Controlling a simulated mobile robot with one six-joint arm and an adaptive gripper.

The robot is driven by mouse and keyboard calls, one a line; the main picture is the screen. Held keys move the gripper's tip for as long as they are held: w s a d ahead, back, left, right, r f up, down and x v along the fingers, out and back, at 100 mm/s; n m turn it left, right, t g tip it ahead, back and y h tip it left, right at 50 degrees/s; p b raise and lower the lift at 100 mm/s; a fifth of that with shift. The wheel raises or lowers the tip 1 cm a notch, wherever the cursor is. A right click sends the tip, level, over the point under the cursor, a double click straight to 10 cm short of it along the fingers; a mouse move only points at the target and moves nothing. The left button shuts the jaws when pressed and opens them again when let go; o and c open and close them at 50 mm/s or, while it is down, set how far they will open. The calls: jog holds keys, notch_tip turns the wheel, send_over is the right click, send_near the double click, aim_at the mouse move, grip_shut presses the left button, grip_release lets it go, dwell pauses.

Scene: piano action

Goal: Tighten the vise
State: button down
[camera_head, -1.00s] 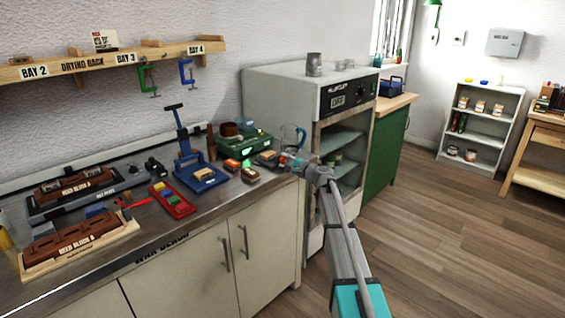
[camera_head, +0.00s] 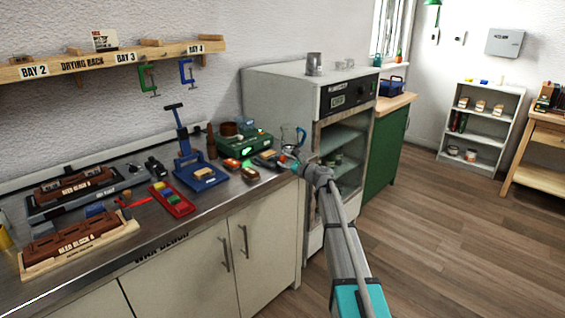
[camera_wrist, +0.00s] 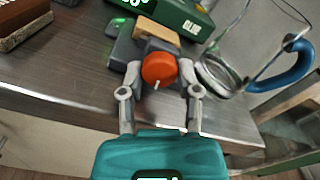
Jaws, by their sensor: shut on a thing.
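The vise (camera_wrist: 125,48) is a small grey tool on the steel bench, with a tan wooden block (camera_wrist: 157,36) at its jaws and a round orange knob (camera_wrist: 159,68) facing me. My gripper (camera_wrist: 160,76) is shut on the orange knob, one finger on each side. A short pale pin shows below the knob. In the head view, my gripper (camera_head: 291,164) reaches the bench's right end, beside the vise (camera_head: 266,157). The knob is too small there to make out. I cannot tell how firmly the vise's jaws press the block.
A green glue pot (camera_wrist: 180,14) stands just behind the vise. A glass jug with a blue handle (camera_wrist: 285,75) is close on the right. A blue press (camera_head: 193,172) and a red tray (camera_head: 172,199) are farther left. The oven (camera_head: 285,100) stands right of the bench.

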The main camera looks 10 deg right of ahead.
jog(key=shift+s+a+f, duration=0.1)
jog(key=shift+s, duration=0.05)
jog(key=shift+c, duration=1.5)
grip_release()
jog(key=v, duration=1.2)
